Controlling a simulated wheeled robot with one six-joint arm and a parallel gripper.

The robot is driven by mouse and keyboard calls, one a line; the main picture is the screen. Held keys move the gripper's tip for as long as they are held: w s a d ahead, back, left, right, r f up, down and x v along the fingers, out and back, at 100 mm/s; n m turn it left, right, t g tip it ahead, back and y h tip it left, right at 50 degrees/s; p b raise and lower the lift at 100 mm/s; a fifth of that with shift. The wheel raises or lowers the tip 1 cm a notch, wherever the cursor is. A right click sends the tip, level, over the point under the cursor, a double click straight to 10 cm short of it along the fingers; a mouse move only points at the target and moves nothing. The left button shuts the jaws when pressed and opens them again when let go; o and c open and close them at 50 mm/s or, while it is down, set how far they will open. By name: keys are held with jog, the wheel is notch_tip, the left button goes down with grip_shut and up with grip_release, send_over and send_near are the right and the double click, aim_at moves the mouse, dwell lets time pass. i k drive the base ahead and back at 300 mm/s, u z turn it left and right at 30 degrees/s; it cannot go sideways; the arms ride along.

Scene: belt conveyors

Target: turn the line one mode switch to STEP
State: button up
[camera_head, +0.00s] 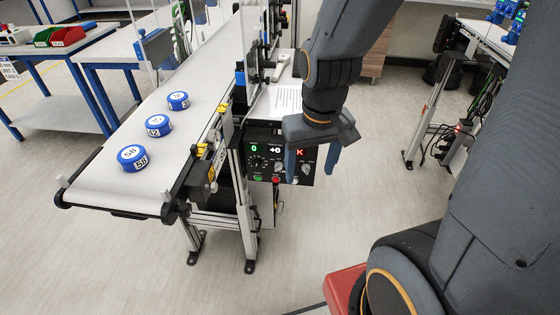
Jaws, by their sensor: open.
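A black control panel (265,162) hangs on the side of the belt conveyor. It has a green "0", a "+0" and a red "K" display, several small knobs, and a green and a red button. I cannot read which knob is the line one mode switch, nor its setting. My gripper (310,176) points down in front of the panel's right part, with its two blue fingers apart and nothing between them. The fingers hide some of the panel. I cannot tell whether they touch it.
Three blue and white numbered pucks (132,157) sit on the white conveyor belt (100,188). A blue-legged table (105,50) stands at the back left. Cables and a metal stand (428,125) are at right. The floor before the conveyor is clear.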

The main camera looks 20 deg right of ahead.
aim_at(306, 168)
jog(key=u, duration=1.75)
jog(key=k, duration=0.95)
jog(key=z, duration=1.85)
